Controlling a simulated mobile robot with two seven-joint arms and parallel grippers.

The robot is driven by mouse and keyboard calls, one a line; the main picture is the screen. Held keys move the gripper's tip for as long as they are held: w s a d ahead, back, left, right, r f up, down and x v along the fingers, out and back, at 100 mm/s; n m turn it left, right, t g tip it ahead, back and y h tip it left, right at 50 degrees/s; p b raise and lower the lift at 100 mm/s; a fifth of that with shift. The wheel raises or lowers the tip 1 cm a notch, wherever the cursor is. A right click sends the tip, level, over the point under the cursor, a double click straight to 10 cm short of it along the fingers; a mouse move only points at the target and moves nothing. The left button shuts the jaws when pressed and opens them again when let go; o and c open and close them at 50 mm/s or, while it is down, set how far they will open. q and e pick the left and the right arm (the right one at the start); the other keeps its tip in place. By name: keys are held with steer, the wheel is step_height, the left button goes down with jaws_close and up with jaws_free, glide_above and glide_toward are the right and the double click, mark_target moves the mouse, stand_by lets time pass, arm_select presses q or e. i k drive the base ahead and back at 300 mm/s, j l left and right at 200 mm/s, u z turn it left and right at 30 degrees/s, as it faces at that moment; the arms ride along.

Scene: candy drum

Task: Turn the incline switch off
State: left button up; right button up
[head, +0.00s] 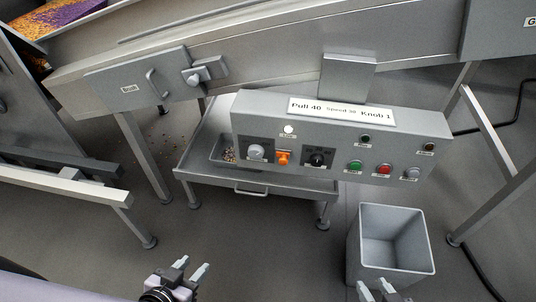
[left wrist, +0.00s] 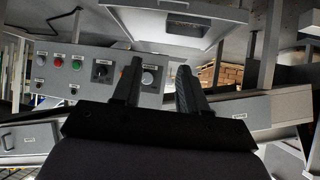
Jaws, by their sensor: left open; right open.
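The grey control panel (head: 335,132) stands in the middle of the head view. It carries an orange switch (head: 283,157), a black rotary knob (head: 318,159) and a large grey knob (head: 256,151). The labels under them are too small to read, so I cannot tell which is the incline switch. My left gripper (head: 195,266) is open and empty, low in front of the panel and apart from it. In the left wrist view the panel (left wrist: 82,58) appears upside down beyond the open left fingers (left wrist: 157,82). My right gripper (head: 374,289) is open at the bottom edge, near the bin.
A grey open bin (head: 397,275) stands on the floor at right. A tray table (head: 290,183) with a handle sits below the panel. A conveyor body (head: 270,45) crosses behind. Metal legs and a rail (head: 70,187) stand at left. The floor between is clear.

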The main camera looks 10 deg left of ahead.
mark_target(255, 152)
steer(key=i+l, duration=0.1)
steer(key=l, duration=0.3)
steer(key=i+l, duration=0.1)
steer(key=l, duration=0.3)
steer(key=i+l, duration=0.1)
steer(key=l, duration=0.35)
